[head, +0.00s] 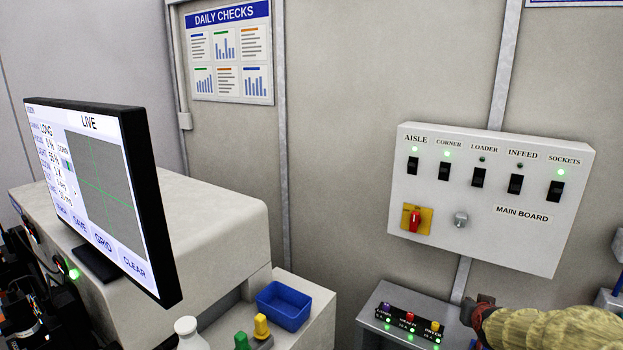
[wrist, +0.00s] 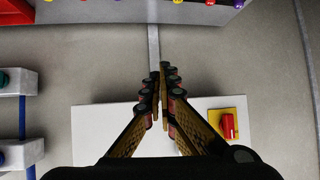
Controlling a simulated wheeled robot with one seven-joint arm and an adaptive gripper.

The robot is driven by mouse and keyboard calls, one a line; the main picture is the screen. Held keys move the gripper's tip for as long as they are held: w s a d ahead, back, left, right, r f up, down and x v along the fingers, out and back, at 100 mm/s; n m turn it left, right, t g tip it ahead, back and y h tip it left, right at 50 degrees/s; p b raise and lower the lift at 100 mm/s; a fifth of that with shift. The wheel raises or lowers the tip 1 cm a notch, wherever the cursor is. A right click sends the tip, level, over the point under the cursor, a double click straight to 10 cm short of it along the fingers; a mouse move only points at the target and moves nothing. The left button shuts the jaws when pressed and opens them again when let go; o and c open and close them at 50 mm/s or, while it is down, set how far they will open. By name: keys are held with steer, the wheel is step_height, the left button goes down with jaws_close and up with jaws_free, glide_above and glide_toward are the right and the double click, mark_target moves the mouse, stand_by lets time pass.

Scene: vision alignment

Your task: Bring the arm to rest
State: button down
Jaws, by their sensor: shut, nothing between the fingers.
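My gripper (wrist: 162,72) shows in the wrist view, its two dark, yellow-brown fingers drawn together with nothing between the tips. Behind the fingers is the white main board (wrist: 95,128), seen upside down and partly covered by them. In the head view, part of my arm with a yellow-brown woven cover reaches in at the lower right, below the main board (head: 480,235). Its dark red and black end is beside the small button box; the fingers cannot be made out clearly there.
A grey pedestal (head: 375,325) carries a button box (head: 408,327) close to my arm. A monitor (head: 105,195) and a pale machine housing (head: 215,215) stand at left, with a blue tray (head: 284,305) and a white bottle (head: 190,335).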

steer(key=s+a+n+g+y, duration=0.1)
steer(key=s+a+g+y, duration=0.15)
steer(key=s+a, duration=0.75)
steer(key=s+a+n+g+y, duration=0.1)
steer(key=s+a+g, duration=0.4)
steer(key=s, duration=0.8)
steer(key=s+a+r+n+t, duration=0.2)
steer(key=s+a+r, duration=0.4)
steer(key=s, duration=0.5)
steer(key=a, duration=0.2)
steer(key=shift+a+r+n+t+y, duration=0.3)
steer(key=shift+r+n+t+y, duration=0.05)
steer(key=shift+n, duration=0.05)
steer(key=c, duration=2.5)
jaws_free()
steer(key=shift+s, duration=0.1)
